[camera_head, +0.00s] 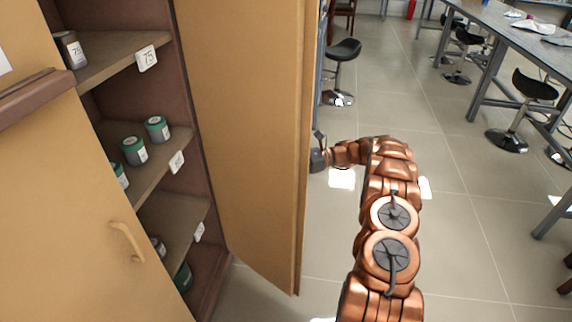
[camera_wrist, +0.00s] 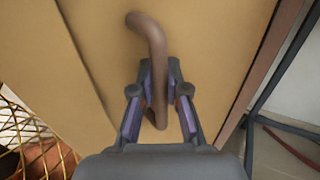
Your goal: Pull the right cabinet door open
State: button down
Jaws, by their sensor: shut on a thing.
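The right cabinet door (camera_head: 245,120) stands swung wide open in the head view, its inner face toward the camera. The open cabinet interior shows to its left. In the wrist view the door's outer face (camera_wrist: 90,50) fills most of the picture, with a brown curved handle (camera_wrist: 150,35) on it. My gripper (camera_wrist: 160,92) is shut on the handle, one finger on each side of it. In the head view my gripper (camera_head: 318,155) is at the door's far outer side, and the door hides the handle and most of the fingers.
Cabinet shelves (camera_head: 125,50) hold several small green and grey jars. The left door (camera_head: 85,215) with its handle (camera_head: 127,240) is at the lower left. Stools (camera_head: 342,52) and a lab table (camera_head: 520,45) stand farther right.

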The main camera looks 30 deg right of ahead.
jog(key=shift+d+f, duration=0.1)
jog(key=shift+d, duration=0.05)
jog(key=c, duration=1.2)
grip_release()
jog(key=shift+o, duration=0.2)
